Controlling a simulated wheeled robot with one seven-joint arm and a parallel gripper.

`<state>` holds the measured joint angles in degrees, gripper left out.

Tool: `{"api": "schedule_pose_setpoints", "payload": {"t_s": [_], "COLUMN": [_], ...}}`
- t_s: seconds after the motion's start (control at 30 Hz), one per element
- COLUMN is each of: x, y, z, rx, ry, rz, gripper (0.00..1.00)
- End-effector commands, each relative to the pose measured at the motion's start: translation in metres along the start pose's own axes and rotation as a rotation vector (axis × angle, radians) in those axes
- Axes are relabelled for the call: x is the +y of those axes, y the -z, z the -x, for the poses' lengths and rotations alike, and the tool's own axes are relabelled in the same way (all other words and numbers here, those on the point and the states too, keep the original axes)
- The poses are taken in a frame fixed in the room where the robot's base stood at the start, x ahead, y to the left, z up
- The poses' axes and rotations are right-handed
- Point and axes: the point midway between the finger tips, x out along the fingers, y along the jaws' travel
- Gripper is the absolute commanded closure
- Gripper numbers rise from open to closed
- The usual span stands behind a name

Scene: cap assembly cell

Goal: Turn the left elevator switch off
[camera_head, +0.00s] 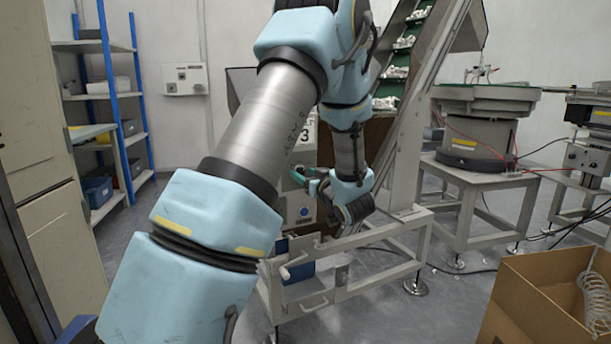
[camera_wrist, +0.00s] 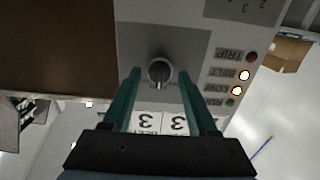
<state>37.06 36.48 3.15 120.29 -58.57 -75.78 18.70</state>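In the wrist view a grey control panel (camera_wrist: 204,38) appears upside down. Its round dark rotary switch (camera_wrist: 160,72) has a light grip bar that looks roughly upright in the picture. My gripper (camera_wrist: 160,78) is open, with one green finger on each side of the switch and visible gaps between. I cannot tell how deep the fingertips reach. In the head view my gripper (camera_head: 299,178) is at the grey cabinet (camera_head: 301,207) below the inclined elevator; my arm hides most of the panel and the switch.
Panel lamps marked BELT (camera_wrist: 245,75) and LOW (camera_wrist: 237,91) glow. The inclined elevator frame (camera_head: 411,140) stands right of my arm, with a low metal frame (camera_head: 345,287) in front. A cardboard box (camera_head: 535,305) is at lower right, shelving (camera_head: 105,115) at left.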

Motion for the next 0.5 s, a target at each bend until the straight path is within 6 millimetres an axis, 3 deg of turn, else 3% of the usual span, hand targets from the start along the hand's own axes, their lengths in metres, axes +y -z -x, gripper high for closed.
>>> {"api": "schedule_pose_setpoints", "payload": {"t_s": [0.07,0.5], "x": [0.0001,-0.0001], "y": [0.0,-0.0001], "z": [0.0002,0.0004], "rx": [0.0,0.0], "ry": [0.0,0.0], "rz": [0.0,0.0], "gripper": [0.51,1.0]}}
